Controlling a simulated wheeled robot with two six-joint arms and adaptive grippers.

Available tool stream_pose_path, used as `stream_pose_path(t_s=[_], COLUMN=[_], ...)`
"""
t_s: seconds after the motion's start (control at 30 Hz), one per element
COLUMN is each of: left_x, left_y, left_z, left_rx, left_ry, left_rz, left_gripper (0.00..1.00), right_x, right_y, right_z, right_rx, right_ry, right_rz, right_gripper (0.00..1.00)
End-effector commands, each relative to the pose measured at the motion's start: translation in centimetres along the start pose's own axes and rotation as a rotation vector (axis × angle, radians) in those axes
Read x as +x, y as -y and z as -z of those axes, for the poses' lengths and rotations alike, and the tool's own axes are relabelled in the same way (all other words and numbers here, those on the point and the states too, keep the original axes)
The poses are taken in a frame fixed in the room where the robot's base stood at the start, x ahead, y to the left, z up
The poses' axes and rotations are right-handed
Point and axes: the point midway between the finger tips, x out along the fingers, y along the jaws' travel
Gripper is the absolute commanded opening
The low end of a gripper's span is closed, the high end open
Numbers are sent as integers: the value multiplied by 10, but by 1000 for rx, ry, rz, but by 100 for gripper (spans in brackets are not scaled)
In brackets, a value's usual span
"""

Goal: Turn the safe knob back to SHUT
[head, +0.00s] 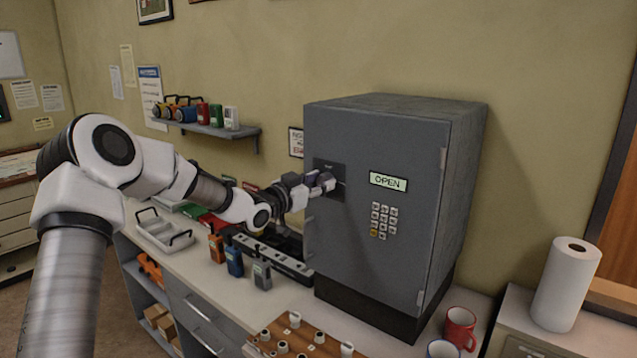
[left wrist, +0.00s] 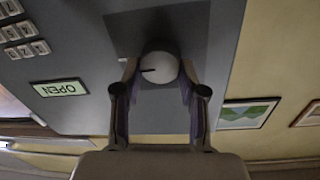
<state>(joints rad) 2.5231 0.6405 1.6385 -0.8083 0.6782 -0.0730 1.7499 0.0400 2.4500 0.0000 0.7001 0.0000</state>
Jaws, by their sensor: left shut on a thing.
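The grey safe (head: 385,150) stands on the counter with its door closed. Its small display (head: 388,182) reads OPEN. My left gripper (head: 322,182) is at the dark plate (head: 335,170) on the door's left part and mostly hides the knob in the head view. A dark pointer line on the knob points left in that upside-down view. The display (left wrist: 60,89) shows there upside down. My right gripper is not in view.
A keypad (head: 382,220) is on the safe door. Radios (head: 235,262), a white tray (head: 163,232) and a wooden board with pegs (head: 300,340) are on the counter. A red mug (head: 460,328) and paper towel roll (head: 566,285) stand right of the safe.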

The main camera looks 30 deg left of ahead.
Motion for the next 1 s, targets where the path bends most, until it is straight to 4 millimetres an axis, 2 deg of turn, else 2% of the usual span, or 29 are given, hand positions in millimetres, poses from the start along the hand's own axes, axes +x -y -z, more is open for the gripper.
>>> stream_pose_path(t_s=[0.37, 1.0], left_x=[0, 0], left_y=[0, 1], left_z=[-2, -4], left_rx=[-182, -776], left_ry=[-9, -43], left_rz=[2, 9], left_gripper=[6, 6], right_x=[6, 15], right_y=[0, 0], right_z=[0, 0], right_rx=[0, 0], right_ry=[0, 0], right_rz=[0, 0], right_gripper=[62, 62])
